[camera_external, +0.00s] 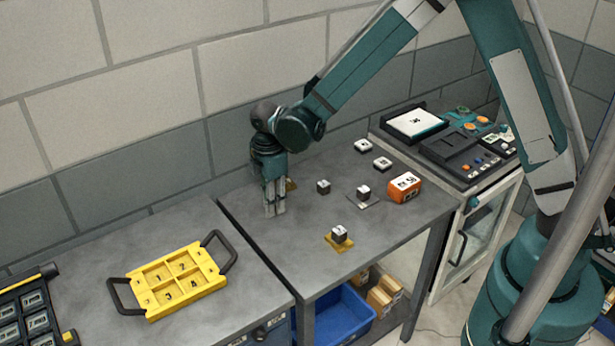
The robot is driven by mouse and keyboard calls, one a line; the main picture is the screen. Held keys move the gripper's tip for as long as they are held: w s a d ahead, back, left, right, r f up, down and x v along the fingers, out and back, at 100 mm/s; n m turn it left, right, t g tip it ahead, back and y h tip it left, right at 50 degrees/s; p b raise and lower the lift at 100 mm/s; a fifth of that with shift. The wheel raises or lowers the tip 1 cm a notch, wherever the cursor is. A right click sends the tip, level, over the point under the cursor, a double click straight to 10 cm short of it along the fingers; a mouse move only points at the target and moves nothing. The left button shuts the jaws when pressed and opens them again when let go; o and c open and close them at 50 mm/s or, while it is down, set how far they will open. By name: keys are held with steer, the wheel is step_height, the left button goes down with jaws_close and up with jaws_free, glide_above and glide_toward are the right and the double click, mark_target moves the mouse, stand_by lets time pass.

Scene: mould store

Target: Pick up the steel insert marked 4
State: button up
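Small grey steel inserts with pale marked tops are on the grey table (285,250); their marks are too small to read, so I cannot tell which is marked 4. One insert (323,187) is right of my gripper, another (363,192) is on a thin dark plate, and a third (340,234) is on a yellow base near the front. Two lower white-topped pieces (362,146) (382,163) lie further back. My gripper (275,211) points down at the table's left part, beside the inserts. Its fingers look close together; nothing is clearly seen between them.
A yellow tray (148,299) with numbered compartments and black handles lies on the left bench. An orange block (405,187) stands at the table's right. A control panel (455,148) is at back right.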

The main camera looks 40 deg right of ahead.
steer(key=shift+c, duration=1.1)
steer(key=shift+r, duration=0.1)
steer(key=shift+r+p, duration=0.3)
steer(key=shift+r, duration=4.6)
steer(key=shift+w+d, duration=0.1)
